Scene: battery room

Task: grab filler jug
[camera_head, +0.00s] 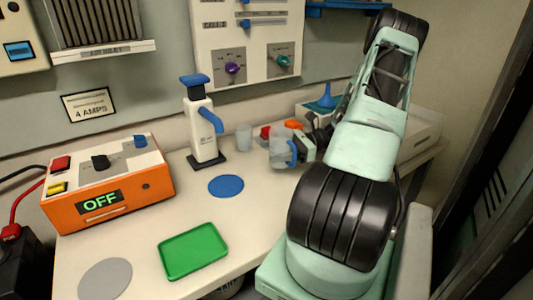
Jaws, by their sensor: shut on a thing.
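The filler jug (279,152) looks like a translucent grey vessel with a blue handle on its right side. It is at the back of the bench, right of the middle. My gripper (297,150) reaches it from the right and is shut on it at the handle side. My arm hides part of the area behind and to the right. I cannot tell whether the jug's base touches the bench.
A clear cup (244,138) and a white dispenser (203,130) with blue top stand left of the jug. A blue disc (226,186), green tray (193,251) and grey disc (105,280) lie in front. An orange box (108,185) reads OFF. A blue funnel (326,100) stands behind.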

